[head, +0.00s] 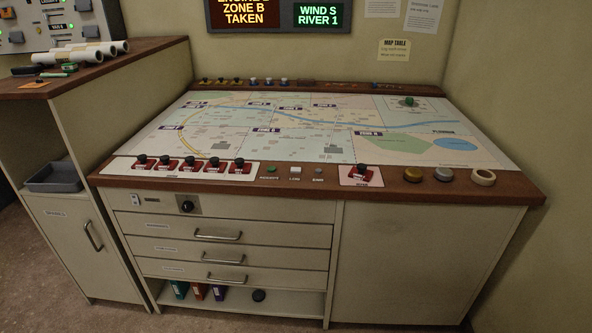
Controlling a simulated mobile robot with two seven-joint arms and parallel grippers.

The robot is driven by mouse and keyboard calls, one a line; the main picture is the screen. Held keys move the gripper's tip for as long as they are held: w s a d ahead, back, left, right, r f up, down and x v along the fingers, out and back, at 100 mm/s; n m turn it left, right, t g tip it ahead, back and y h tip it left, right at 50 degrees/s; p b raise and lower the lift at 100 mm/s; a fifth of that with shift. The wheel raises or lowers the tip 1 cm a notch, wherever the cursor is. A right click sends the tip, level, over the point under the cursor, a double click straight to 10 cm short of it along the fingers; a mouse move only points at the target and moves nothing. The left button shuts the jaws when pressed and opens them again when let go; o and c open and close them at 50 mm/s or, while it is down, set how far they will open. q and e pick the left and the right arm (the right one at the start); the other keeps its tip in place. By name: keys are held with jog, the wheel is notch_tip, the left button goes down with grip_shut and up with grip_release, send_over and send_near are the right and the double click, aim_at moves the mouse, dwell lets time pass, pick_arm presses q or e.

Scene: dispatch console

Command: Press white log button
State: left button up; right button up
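The white log button (295,170) is a small pale square on the wooden front edge (330,186) of the map table, with a small label below it. It sits between a green button (271,169) on its left and a grey button (318,172) on its right. Nothing covers it. Neither of my grippers shows in the head view.
Several red bases with black knobs (191,164) stand left of the buttons. Another red-based knob (360,172), two round discs and a tape ring (483,177) are to the right. Behind lies the flat map (300,125). A side cabinet (110,82) stands at left.

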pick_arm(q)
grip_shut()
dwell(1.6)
